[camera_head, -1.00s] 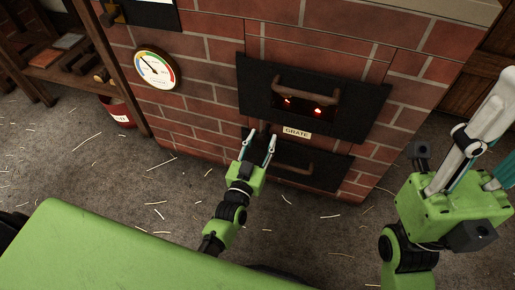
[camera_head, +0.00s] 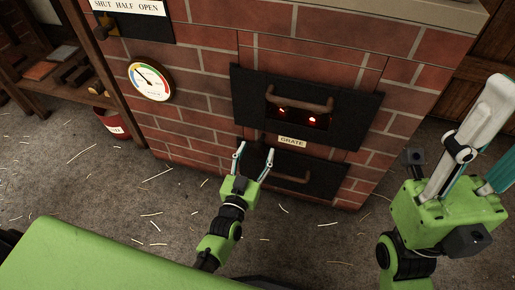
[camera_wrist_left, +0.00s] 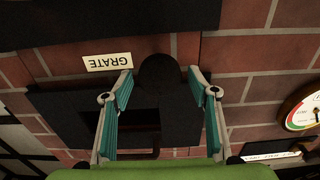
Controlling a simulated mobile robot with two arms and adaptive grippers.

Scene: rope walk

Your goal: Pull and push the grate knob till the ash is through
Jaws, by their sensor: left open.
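The grate knob (camera_wrist_left: 160,73) is a dark round shape at the top middle of the left wrist view, between my left fingertips. In the head view, my left gripper (camera_head: 254,148) reaches up to the brick front, just below and left of the GRATE label (camera_head: 292,141). Its fingers are apart, one on each side of the knob; I see no clear contact. The label shows upside down in the left wrist view (camera_wrist_left: 108,62). My right gripper (camera_head: 492,125) is raised at the right with its fingers apart, away from the front. No ash can be made out.
A fire door (camera_head: 250,95) with a curved handle and red glow sits above the label. A lower dark door (camera_head: 325,182) with a handle is right of my left gripper. A gauge (camera_head: 151,80) hangs left. A red bucket (camera_head: 108,122) stands near shelves. Straw litters the floor.

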